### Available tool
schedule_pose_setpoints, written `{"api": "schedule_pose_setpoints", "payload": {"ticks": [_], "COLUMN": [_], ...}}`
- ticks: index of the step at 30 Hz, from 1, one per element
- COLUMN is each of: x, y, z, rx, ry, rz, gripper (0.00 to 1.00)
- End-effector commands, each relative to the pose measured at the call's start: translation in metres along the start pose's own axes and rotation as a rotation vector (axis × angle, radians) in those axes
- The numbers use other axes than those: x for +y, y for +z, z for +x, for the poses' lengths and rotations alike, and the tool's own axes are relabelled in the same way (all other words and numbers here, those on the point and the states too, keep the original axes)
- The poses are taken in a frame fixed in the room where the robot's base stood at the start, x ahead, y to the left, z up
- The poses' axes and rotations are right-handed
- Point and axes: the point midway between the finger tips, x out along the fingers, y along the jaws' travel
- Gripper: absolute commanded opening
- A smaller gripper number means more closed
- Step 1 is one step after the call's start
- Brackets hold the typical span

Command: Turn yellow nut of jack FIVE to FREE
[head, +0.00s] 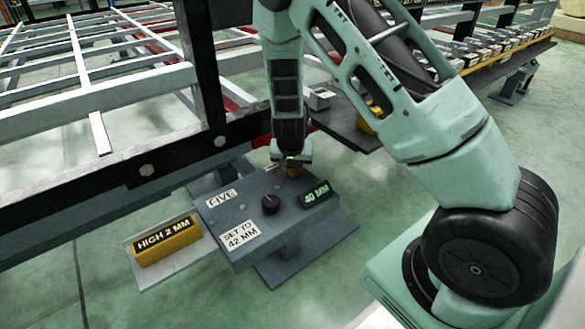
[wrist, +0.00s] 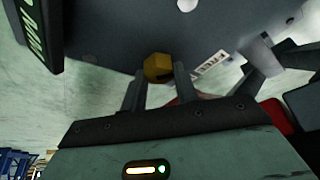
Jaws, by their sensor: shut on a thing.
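The jack labelled FIVE (head: 222,198) is a grey box on a base plate, with a black knob (head: 270,203) on top. Its yellow nut (head: 293,171) is at the far edge of the top, partly hidden by my gripper (head: 290,162). In the wrist view the yellow nut (wrist: 157,66) sits at the two fingertips of my gripper (wrist: 160,83), which is shut on it.
The jack carries a "SET TO 42 MM" label (head: 241,235) and a "40 MM" display (head: 315,193). A yellow block marked "HIGH 2 MM" (head: 167,243) lies on a plate at left. The trailer chassis rail (head: 100,188) runs close behind. Green floor is clear in front.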

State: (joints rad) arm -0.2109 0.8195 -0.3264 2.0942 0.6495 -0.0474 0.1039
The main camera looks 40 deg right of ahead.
Motion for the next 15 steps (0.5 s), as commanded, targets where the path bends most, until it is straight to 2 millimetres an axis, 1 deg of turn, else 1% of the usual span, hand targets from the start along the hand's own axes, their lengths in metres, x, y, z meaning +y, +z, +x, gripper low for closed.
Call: {"api": "schedule_pose_setpoints", "payload": {"ticks": [7, 8, 9, 10, 15], "x": [0.0004, 0.0004, 0.0004, 0.0003, 0.0000], "y": [0.0016, 0.0016, 0.0015, 0.0014, 0.0008], "z": [0.0002, 0.0002, 0.0002, 0.0002, 0.0000], "rx": [-0.004, -0.004, -0.003, -0.003, -0.002], "ry": [0.002, 0.002, 0.002, 0.001, 0.001], "rz": [-0.005, -0.005, -0.005, -0.004, -0.003], "gripper": [0.07, 0.35, 0.47, 0.52, 0.52]}}
